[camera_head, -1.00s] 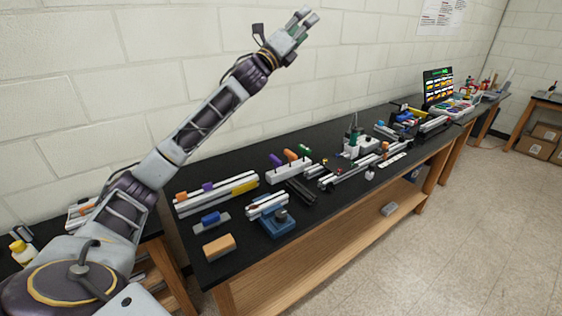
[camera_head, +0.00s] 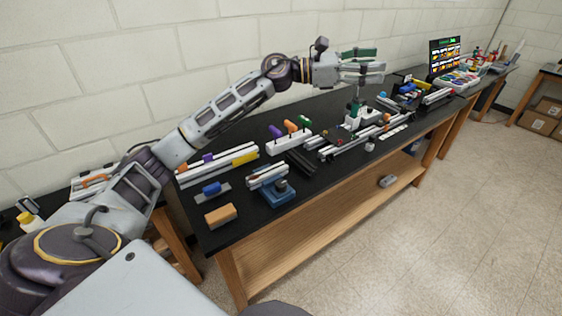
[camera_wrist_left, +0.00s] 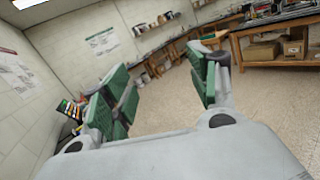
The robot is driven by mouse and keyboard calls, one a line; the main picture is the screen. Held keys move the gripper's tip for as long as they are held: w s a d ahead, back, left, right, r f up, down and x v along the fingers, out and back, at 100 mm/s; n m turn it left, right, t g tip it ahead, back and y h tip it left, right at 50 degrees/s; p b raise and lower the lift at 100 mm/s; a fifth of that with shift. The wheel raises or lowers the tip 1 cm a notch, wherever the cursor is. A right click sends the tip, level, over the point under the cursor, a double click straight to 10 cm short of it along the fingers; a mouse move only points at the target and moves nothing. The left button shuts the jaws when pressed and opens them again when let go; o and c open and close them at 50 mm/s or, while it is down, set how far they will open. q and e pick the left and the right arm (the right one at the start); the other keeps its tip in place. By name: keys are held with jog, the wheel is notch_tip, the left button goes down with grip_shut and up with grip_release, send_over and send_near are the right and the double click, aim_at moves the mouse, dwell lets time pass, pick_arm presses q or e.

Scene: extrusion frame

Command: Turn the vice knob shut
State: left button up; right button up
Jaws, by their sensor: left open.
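The vice (camera_head: 278,191) is a small blue block with a dark round knob (camera_head: 281,185) near the front edge of the black bench. Light metal bars (camera_head: 264,175) lie at its back left. My left gripper (camera_head: 375,66) is raised over the far part of the bench, well to the right of the vice and apart from it. Its fingers are spread, with green pads, and nothing is between them. The open fingers also show in the left wrist view (camera_wrist_left: 165,95). The vice does not show in that view. My right gripper is not in view.
The black bench (camera_head: 235,234) runs along the wall. An orange block (camera_head: 220,215) and a blue piece (camera_head: 211,189) lie left of the vice. A white holder with coloured handles (camera_head: 290,142) stands behind. A screen (camera_head: 445,57) stands at the far end.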

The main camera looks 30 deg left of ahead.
pick_arm(q)
notch_tip(320, 180, down, 10)
jog(key=s+m+g+y, duration=0.2)
jog(key=g+y, duration=0.1)
jog(key=n+g+y, duration=0.5)
jog(key=g+y, duration=0.1)
jog(key=y, duration=0.8)
send_over(281, 183)
notch_tip(281, 183, down, 16)
jog(key=shift+f+n, duration=0.1)
jog(key=shift+n, duration=0.2)
jog(key=shift+f, duration=0.15)
jog(key=shift+f+p, duration=1.1)
jog(key=shift+f, duration=5.65)
